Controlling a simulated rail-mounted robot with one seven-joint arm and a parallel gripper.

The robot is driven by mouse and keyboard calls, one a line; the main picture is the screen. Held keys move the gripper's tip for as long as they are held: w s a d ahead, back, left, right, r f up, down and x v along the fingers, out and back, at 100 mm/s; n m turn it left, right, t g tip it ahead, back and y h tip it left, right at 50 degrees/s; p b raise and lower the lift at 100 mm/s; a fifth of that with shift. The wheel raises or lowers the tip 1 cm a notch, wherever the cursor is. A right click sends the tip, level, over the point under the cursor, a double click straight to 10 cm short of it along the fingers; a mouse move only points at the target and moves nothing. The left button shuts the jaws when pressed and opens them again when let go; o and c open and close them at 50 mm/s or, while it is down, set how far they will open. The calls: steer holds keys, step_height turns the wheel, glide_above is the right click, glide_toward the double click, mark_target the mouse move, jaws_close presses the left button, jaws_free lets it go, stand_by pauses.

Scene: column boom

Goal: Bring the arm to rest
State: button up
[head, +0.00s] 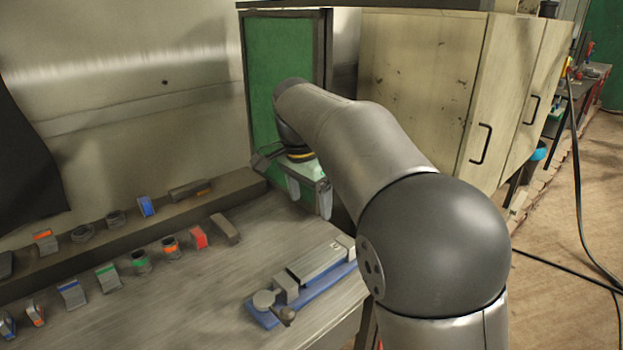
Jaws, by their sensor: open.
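My gripper (309,197) is at the end of my arm, above the back right part of the metal worktop (215,277). Its two fingers point down and stand apart, with nothing seen between them. It is in front of a green panel (282,75). My arm reaches from the lower right up and over to the gripper, and its links hide part of the worktop's right edge.
A vise-like tool with a blue base (315,295) lies on the worktop in front of the gripper. Several small blocks with coloured bands (107,278) stand in rows at the left. A cream cabinet (423,82) stands behind my arm. A black cable (577,190) hangs at the right.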

steer(key=s+d+f+n+y, duration=0.1)
steer(key=s+d+f+n, duration=0.4)
steer(key=s+d, duration=0.7)
steer(key=s+d+f+n, duration=0.2)
steer(key=s+f, duration=0.3)
steer(key=s, duration=0.3)
steer(key=s+d+f+n, duration=0.2)
steer(key=s+d+f, duration=0.1)
steer(key=s+f, duration=0.3)
steer(key=shift+s+g, duration=0.4)
steer(key=shift+s, duration=0.85)
